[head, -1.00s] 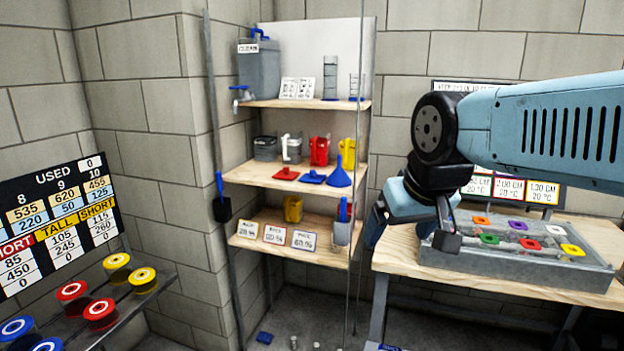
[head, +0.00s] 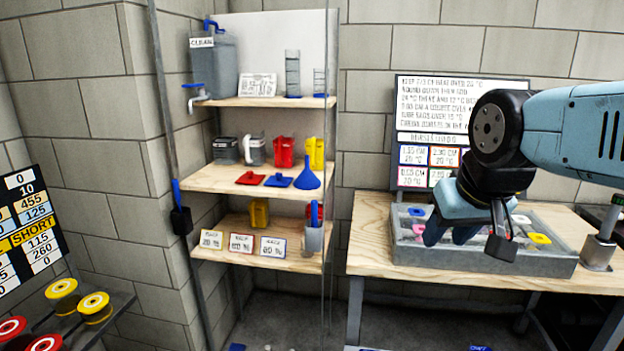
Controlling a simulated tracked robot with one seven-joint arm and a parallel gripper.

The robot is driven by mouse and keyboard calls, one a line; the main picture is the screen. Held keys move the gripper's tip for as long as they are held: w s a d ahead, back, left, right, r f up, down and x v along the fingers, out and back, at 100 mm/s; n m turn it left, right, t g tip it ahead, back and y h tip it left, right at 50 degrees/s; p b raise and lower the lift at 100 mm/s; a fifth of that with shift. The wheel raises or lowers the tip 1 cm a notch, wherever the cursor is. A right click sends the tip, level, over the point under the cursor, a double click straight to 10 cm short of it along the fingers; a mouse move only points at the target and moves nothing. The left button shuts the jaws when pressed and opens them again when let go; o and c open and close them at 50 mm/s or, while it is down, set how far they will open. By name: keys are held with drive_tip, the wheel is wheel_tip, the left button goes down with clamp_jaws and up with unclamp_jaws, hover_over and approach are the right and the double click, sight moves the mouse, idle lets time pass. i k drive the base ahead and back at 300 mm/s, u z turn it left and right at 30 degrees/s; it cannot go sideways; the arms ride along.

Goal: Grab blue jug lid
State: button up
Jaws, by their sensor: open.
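A flat blue lid (head: 279,181) with a raised handle lies on the middle shelf, between a flat red lid (head: 251,177) and a blue funnel (head: 307,176). Jugs stand behind them, among them a red jug (head: 284,151) and a yellow jug (head: 315,152). My gripper (head: 470,238) is open and appears empty. It hangs at the right, in front of the grey tray on the bench, well apart from the shelf and the lid. It hides part of the tray.
A thin upright post (head: 329,150) stands at the shelf's right front, another (head: 164,130) at its left. The wooden bench (head: 368,235) with its grey tray (head: 430,255) stands right of the shelf. Coloured reels (head: 94,306) are at lower left. Small blue pieces lie on the floor.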

sight(278, 181)
drive_tip(key=u, duration=0.4)
drive_tip(key=i, duration=0.15)
drive_tip(key=z, duration=2.9)
drive_tip(key=k, duration=1.65)
drive_tip(key=u, duration=1.3)
drive_tip(key=i, duration=0.8)
drive_tip(key=u, duration=0.2)
